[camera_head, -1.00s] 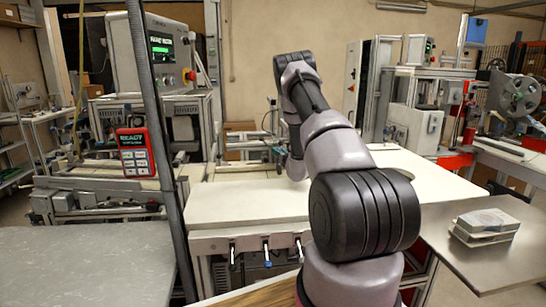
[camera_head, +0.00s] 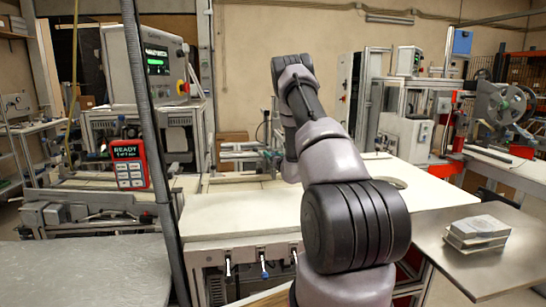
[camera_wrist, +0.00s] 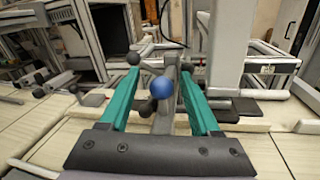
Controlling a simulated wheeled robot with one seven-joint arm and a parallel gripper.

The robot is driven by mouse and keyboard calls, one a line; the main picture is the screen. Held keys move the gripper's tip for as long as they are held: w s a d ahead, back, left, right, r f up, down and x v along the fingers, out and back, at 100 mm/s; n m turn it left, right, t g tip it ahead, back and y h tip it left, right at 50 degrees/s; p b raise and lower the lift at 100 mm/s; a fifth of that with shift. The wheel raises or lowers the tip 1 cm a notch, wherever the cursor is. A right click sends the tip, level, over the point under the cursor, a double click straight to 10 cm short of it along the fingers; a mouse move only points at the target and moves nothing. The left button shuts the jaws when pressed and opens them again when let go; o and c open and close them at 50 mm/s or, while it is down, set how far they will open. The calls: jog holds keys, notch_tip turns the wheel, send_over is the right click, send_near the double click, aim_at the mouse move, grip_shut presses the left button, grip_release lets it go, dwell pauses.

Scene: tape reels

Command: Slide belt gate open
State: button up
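In the wrist view, my gripper (camera_wrist: 160,63) has two teal fingers with dark tips, spread apart. A round blue knob (camera_wrist: 157,87) shows between the fingers, in front of a grey metal upright (camera_wrist: 168,112). I cannot tell how far the knob is from the fingers; neither finger visibly closes on it. Which part is the belt gate is not clear; the knob and upright may belong to it. In the head view, my arm covers much of the area around the gripper, and the fingers cannot be made out.
A cream worktop (camera_head: 235,213) lies under my arm, mostly bare. A steel table (camera_head: 490,270) with stacked grey boxes (camera_head: 478,232) is at right. Metal frames (camera_wrist: 230,60) crowd the gripper's right.

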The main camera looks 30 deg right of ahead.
jog(key=s, duration=1)
jog(key=shift+s+a, duration=0.4)
jog(key=shift+a, duration=0.05)
